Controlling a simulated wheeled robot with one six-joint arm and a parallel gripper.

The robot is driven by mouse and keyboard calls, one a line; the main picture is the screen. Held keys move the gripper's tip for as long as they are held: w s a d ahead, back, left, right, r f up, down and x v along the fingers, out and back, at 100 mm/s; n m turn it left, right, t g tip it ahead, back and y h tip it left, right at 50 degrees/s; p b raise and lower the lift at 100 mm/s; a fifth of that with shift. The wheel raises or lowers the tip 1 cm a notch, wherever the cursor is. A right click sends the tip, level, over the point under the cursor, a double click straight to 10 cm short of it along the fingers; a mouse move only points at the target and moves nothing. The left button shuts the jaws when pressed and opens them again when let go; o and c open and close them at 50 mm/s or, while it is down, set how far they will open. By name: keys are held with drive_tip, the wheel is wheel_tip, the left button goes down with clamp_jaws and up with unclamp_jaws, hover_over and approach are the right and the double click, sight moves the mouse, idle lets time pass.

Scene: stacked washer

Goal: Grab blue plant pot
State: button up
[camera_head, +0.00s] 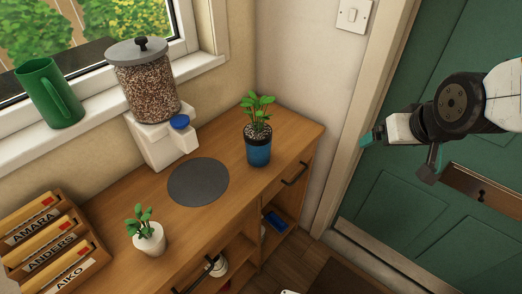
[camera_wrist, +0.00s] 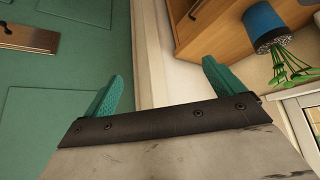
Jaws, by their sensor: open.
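The blue plant pot (camera_head: 258,151) holds a leafy green plant and stands upright on the wooden cabinet (camera_head: 210,217), near its right end. It also shows in the wrist view (camera_wrist: 264,24) at the upper right, seen upside down. My gripper (camera_head: 371,138) is to the right of the pot in the head view, in front of the green door and apart from the pot. In the wrist view its two teal fingers (camera_wrist: 161,84) are spread with nothing between them.
A dark round mat (camera_head: 198,182) lies left of the pot. A white pot (camera_head: 149,239), a letter rack (camera_head: 48,243) and a dispenser (camera_head: 145,82) share the cabinet top. The green door (camera_head: 399,209) is on the right.

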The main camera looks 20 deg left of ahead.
sight(264, 148)
drive_tip(key=a+f+n+t+y, duration=0.1)
drive_tip(key=a+f, duration=0.3)
drive_tip(key=a, duration=0.5)
drive_tip(key=w+a+f+n+t+y, duration=0.1)
drive_tip(key=a+f+y, duration=0.3)
drive_tip(key=a, duration=0.4)
drive_tip(key=a+f+n+t+y, duration=0.1)
drive_tip(key=a+f+n+y, duration=0.1)
drive_tip(key=a+f, duration=0.3)
drive_tip(key=shift+w+a+f+n+y, duration=0.15)
drive_tip(key=shift+a+n, duration=0.15)
drive_tip(key=shift+a, duration=0.85)
drive_tip(key=shift+a+r+n+y, duration=0.15)
drive_tip(key=shift+a+n, duration=0.15)
drive_tip(key=shift+a, duration=0.85)
drive_tip(key=shift+w+a+f, duration=0.15)
drive_tip(key=shift+a+f, duration=0.1)
drive_tip(key=shift+a, duration=0.05)
drive_tip(key=x, duration=0.7)
drive_tip(key=shift+w+d+r, duration=0.1)
drive_tip(key=shift+w+r, duration=0.05)
drive_tip(key=shift+r, duration=0.05)
drive_tip(key=c, duration=1.3)
drive_tip(key=shift+r, duration=0.1)
